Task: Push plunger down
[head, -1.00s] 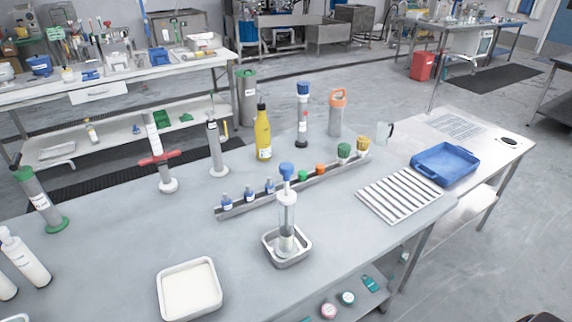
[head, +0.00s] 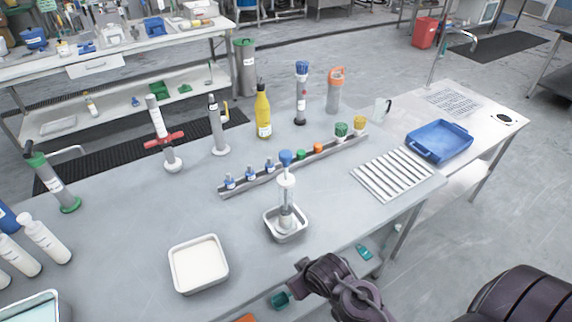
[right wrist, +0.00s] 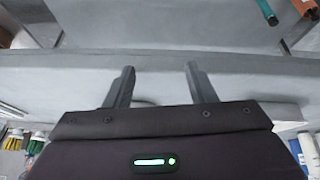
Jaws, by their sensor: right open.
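The cylinder stands in a small metal tray (head: 303,232) near the front edge of the table. My right arm shows at the bottom of the head view, in front of the table and apart from the plunger. In the right wrist view my right gripper (right wrist: 160,68) is open and empty, its two fingers apart before a grey surface. My left gripper is not in view.
A white tray (head: 225,280) with pale contents lies left of the cylinder. Behind it runs a rack (head: 240,188) of small capped bottles. A slatted metal tray (head: 392,174) and a blue tray (head: 440,141) lie to the right. Several tall cylinders stand at the back.

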